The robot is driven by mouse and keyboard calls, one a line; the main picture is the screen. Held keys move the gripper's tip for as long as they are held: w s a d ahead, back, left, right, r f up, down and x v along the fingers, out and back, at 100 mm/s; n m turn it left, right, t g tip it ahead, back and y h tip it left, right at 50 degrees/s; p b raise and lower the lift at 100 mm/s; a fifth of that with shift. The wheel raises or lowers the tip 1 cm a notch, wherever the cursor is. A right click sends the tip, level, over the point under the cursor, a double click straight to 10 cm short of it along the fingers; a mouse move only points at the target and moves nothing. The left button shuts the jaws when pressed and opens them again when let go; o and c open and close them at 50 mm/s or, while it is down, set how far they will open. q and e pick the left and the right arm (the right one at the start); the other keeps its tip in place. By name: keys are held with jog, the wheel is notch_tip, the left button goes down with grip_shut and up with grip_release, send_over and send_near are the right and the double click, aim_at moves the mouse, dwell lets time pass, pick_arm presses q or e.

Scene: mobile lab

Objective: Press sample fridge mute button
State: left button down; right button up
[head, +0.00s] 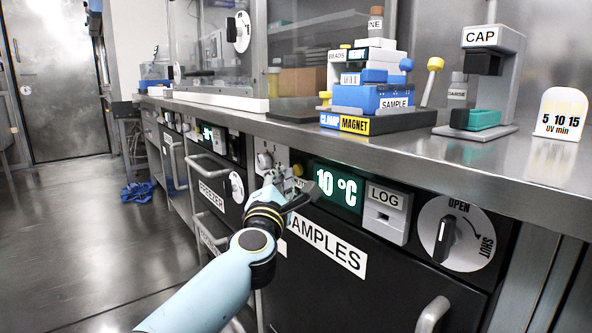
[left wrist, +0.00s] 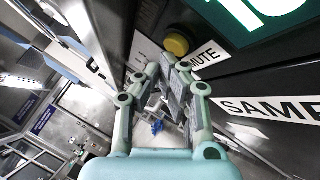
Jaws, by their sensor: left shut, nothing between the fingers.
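The mute button is a round yellow button (left wrist: 177,42) on the dark panel of the sample fridge, beside a white MUTE label (left wrist: 207,58) in the left wrist view. In the head view a bit of the yellow button (head: 298,170) shows just behind my gripper, left of the green 10 °C display (head: 337,188). My left gripper (left wrist: 176,68) is shut and empty, its fingertips close below the button in the picture; I cannot tell if they touch it. In the head view the left gripper (head: 284,184) is in front of the panel, hiding part of it. My right gripper is not seen.
The SAMPLES door (head: 345,285) is below the panel. The LOG unit (head: 386,212) and OPEN/SHUT dial (head: 457,234) are to the right, the freezer (head: 212,181) to the left. The steel counter (head: 420,150) overhangs above. The floor (head: 75,240) at left is mostly free.

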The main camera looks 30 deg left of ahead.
pick_arm(q)
jog(key=shift+s+a, duration=0.15)
jog(key=shift+s, duration=0.25)
jog(key=s, duration=0.1)
jog(key=s+a, duration=0.1)
jog(key=s, duration=0.1)
jog(key=s+a+p, duration=0.1)
jog(key=shift+s, duration=0.3)
dwell(0.7)
